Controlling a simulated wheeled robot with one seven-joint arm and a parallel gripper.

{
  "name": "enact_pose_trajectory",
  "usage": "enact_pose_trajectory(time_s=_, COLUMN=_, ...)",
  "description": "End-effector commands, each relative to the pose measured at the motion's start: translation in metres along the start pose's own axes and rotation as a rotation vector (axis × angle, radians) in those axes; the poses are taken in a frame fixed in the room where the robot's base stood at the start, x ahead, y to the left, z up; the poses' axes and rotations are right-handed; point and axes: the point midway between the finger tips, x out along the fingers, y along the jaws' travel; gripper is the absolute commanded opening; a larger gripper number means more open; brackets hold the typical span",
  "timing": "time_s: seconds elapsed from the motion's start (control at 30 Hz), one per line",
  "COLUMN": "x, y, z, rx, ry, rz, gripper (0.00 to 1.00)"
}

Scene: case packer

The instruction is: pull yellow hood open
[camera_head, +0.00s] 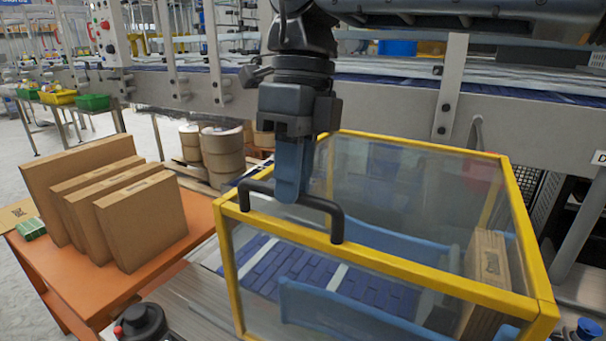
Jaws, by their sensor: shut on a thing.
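The yellow hood (430,274) is a yellow frame with clear panels over a blue conveyor, in the middle and right of the view. A black handle (337,226) is fixed on its top front bar near the left corner. My gripper (291,192) points down at the handle from above, its blue fingers shut around the handle's middle. The fingers hide that part of the handle. The hood's top and front panels look level and upright, and its lower edge is partly out of view.
Inside the hood are blue guide rails (350,315) and a cardboard box (487,262). An orange table (165,262) with several flat cartons (143,220) stands at the left. A dark push-button post (141,322) is at the front. A conveyor frame (500,128) runs behind.

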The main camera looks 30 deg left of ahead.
Motion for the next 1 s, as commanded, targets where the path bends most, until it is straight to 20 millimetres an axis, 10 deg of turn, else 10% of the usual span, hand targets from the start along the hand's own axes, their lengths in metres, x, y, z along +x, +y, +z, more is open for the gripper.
enact_pose_trajectory(time_s=0.17, x=-0.001, y=0.000, z=0.000, rx=-0.001, ry=-0.001, rz=0.000, gripper=0.00)
enact_pose_trajectory(time_s=0.2, x=-0.001, y=0.000, z=0.000, rx=-0.001, ry=-0.001, rz=0.000, gripper=0.21)
enact_pose_trajectory(time_s=0.43, x=0.000, y=0.000, z=0.000, rx=0.000, ry=-0.001, rz=0.000, gripper=0.42)
enact_pose_trajectory(time_s=1.0, x=-0.043, y=-0.001, z=0.000, rx=0.001, ry=-0.002, rz=-0.003, gripper=0.42)
